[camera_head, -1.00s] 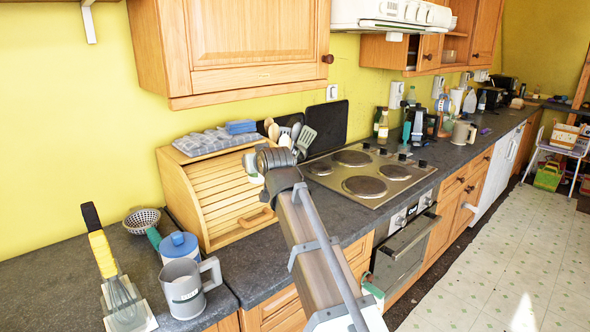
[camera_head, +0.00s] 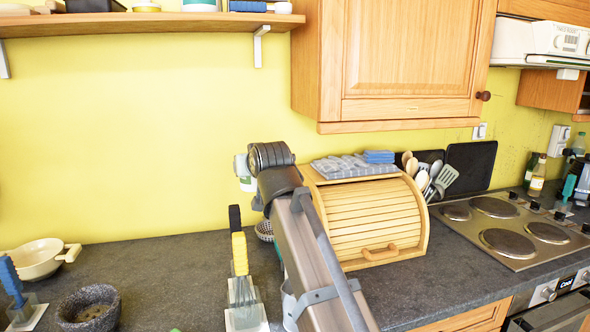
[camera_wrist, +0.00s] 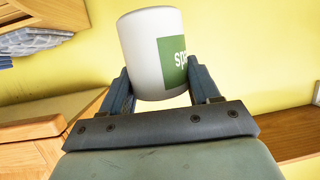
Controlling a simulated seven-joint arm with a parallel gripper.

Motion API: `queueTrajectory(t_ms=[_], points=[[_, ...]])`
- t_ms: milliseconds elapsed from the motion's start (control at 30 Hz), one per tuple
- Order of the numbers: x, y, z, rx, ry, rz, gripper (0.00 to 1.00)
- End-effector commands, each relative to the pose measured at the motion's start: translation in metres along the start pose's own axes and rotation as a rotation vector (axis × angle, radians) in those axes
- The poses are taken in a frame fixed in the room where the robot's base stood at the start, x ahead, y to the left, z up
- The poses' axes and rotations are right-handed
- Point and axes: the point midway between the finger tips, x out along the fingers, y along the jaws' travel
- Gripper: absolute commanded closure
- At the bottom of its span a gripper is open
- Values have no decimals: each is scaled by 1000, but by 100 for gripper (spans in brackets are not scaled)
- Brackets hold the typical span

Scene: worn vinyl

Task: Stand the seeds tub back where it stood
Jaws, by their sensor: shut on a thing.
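My gripper (camera_wrist: 158,76) is shut on a white tub (camera_wrist: 145,45) in the wrist view, one finger on each side. Its green label is partly turned away; the letters that show look like "sp", so I cannot read it as seeds. In the head view the tub (camera_head: 243,168) shows as a small white and green piece left of my wrist, held in the air before the yellow wall, above the counter. My wrist hides most of the gripper there. A wall shelf (camera_head: 130,23) at the top left carries several things, cut off by the picture's top edge.
A wooden bread bin (camera_head: 370,215) with a folded cloth (camera_head: 350,167) stands right of my arm. A yellow-handled whisk (camera_head: 240,255), a stone mortar (camera_head: 88,308) and a cream pan (camera_head: 38,258) stand on the counter. A wall cupboard (camera_head: 400,60) hangs at upper right. The wall below the shelf is clear.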

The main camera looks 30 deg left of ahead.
Motion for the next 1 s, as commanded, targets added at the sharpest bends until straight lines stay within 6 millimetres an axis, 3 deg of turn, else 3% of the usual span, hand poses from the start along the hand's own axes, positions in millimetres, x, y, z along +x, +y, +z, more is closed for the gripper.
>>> queueTrajectory(t_ms=[33, 167, 400, 700, 1000], points=[[2, -22, 0, -7, 0, -21, 78], [7, -70, 9, -20, -3, -61, 78], [27, -148, 62, -23, -17, -77, 78], [51, -200, 151, -1, -29, -13, 78], [60, -228, 221, 20, -14, 57, 78]])
